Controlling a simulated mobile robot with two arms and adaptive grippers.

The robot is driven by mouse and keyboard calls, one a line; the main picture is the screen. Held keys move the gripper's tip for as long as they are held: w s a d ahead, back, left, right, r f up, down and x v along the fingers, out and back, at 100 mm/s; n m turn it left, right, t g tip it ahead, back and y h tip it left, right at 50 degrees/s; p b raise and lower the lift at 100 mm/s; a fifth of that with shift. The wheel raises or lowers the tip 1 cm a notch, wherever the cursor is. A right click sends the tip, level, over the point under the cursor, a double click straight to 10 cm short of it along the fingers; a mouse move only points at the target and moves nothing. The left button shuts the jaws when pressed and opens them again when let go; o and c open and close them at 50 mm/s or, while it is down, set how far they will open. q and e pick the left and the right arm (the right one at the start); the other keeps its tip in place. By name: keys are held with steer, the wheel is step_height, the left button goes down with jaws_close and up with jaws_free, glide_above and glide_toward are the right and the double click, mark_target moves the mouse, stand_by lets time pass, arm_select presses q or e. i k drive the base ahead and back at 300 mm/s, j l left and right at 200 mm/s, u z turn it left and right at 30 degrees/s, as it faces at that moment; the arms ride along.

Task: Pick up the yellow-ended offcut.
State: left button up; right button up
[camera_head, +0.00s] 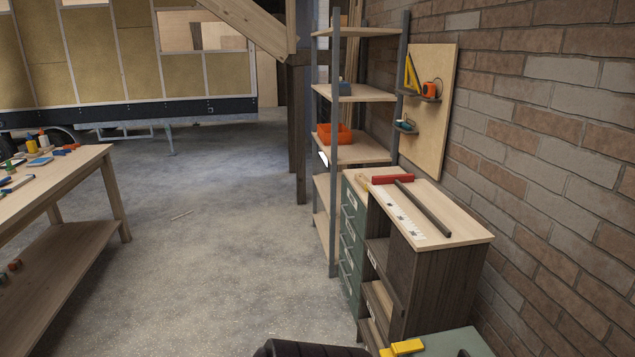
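I cannot pick out the yellow-ended offcut for certain. A small bright yellow piece (402,348) lies on a green top (455,344) at the bottom edge, partly cut off by the frame; I cannot tell what it is. Neither of my grippers is in view.
The wooden workbench (72,165) at left holds small tools and bottles. A cabinet (465,230) with a dark bar (423,208) and red-handled tool (392,179) stands right, beside a shelf rack (333,150) with an orange bin (334,134). Open concrete floor (230,260) lies between.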

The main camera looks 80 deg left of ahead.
mark_target(361, 179)
steer(key=u, duration=2.45)
steer(key=i+j+z, duration=0.1)
steer(key=i+j, duration=0.35)
steer(key=i, duration=0.05)
